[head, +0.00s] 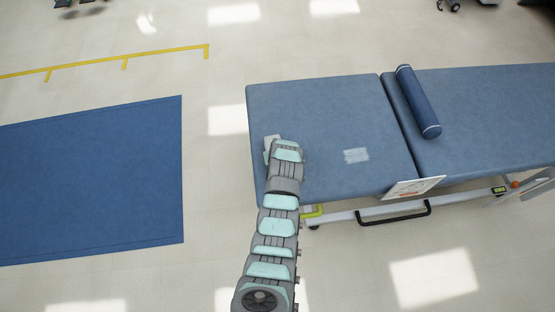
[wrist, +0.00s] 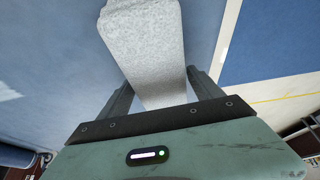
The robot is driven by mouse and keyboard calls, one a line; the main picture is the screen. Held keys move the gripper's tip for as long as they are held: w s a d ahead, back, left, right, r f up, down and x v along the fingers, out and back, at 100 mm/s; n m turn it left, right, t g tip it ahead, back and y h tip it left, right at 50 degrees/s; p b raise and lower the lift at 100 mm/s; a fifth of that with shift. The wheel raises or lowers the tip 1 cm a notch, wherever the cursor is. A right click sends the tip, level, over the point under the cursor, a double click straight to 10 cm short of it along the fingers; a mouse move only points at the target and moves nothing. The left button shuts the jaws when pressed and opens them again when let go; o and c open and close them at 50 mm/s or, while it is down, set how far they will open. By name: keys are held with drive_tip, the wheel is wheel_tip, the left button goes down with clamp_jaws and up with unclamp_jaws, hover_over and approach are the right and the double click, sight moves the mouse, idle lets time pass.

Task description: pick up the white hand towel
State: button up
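The white hand towel (wrist: 150,45) fills the upper middle of the wrist view as a long, pale, speckled roll or folded bundle. Its lower end lies between the two fingers of my gripper (wrist: 160,82), close to the palm. The fingers stand apart along the towel's sides; whether they press on it cannot be made out. In the head view, a small pale part of the towel (head: 272,140) shows at the far end of my arm, over the left part of the blue treatment table (head: 315,105). My arm hides most of the gripper there.
A dark blue bolster (head: 418,100) lies on the table's right section. A white card (head: 413,188) sits at the table's front edge. A blue mat (head: 90,180) lies on the floor at left, with open floor between.

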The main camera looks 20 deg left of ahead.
drive_tip(key=c, duration=1.3)
drive_tip(key=shift+r, duration=0.1)
wheel_tip(320, 180, up, 20)
drive_tip(key=shift+f, duration=0.1)
drive_tip(key=o, duration=0.9)
drive_tip(key=c, duration=0.6)
drive_tip(key=shift+o, duration=0.2)
